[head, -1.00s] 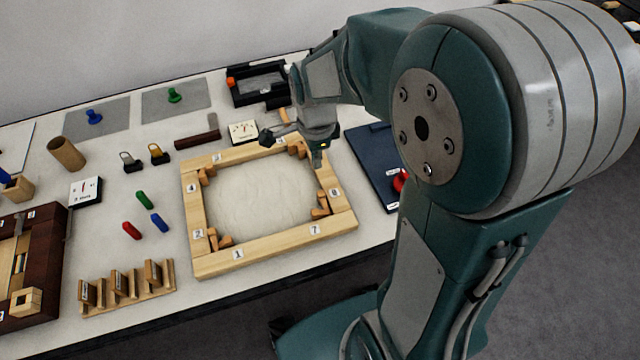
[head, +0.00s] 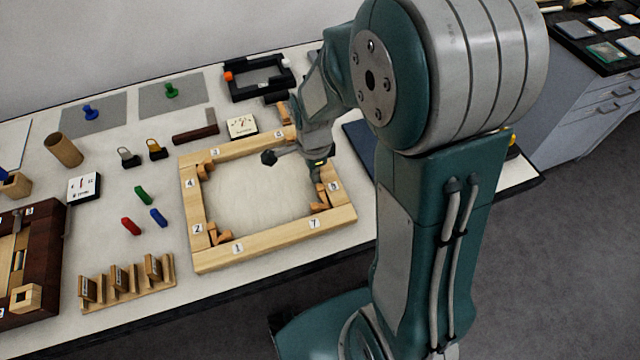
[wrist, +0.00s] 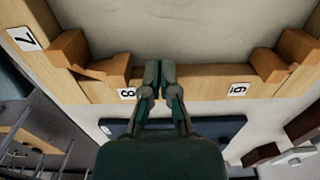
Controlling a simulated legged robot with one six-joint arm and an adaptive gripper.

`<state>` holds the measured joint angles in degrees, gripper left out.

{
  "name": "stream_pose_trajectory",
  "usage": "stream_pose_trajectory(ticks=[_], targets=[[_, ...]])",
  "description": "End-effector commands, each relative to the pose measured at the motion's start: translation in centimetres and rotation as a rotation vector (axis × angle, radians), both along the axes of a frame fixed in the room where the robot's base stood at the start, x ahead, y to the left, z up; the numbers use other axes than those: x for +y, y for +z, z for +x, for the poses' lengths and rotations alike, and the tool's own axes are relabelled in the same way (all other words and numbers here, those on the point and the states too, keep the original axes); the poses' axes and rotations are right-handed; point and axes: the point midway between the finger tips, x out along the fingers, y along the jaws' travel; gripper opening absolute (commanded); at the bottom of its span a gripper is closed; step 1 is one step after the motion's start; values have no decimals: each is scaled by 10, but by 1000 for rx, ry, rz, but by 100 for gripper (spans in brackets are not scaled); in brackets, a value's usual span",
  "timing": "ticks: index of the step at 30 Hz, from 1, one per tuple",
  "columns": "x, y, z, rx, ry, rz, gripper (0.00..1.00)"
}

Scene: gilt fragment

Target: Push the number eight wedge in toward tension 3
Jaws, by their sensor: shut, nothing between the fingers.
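The wooden stretcher frame (head: 265,239) lies on the table, with pale canvas (head: 255,195) showing inside and small wedges at its corners. The number eight label (head: 334,186) is on its right rail; it also shows in the wrist view (wrist: 127,93). The number eight wedge (wrist: 116,69) sits beside that label, against the rail's inner edge. My gripper (wrist: 160,66) is shut and empty over the same rail. Its fingertips are just right of the wedge in the wrist view, with a small gap seeming to separate them. In the head view my gripper (head: 317,180) partly hides this rail.
A tension gauge (head: 242,125) stands behind the frame; its reading is too small to tell. The dark blue tray (head: 358,140) lies beyond the right rail. A wedge rack (head: 128,290), coloured pegs (head: 143,195) and a dark box (head: 50,250) are to the left.

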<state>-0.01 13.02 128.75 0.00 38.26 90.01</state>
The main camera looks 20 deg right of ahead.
Motion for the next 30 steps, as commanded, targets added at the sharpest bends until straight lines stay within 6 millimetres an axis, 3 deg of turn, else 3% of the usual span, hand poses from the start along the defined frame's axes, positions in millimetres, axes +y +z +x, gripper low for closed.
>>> stream_pose_trajectory(ticks=[30], targets=[[0, 1, -11, -1, 0, 0, 0]])
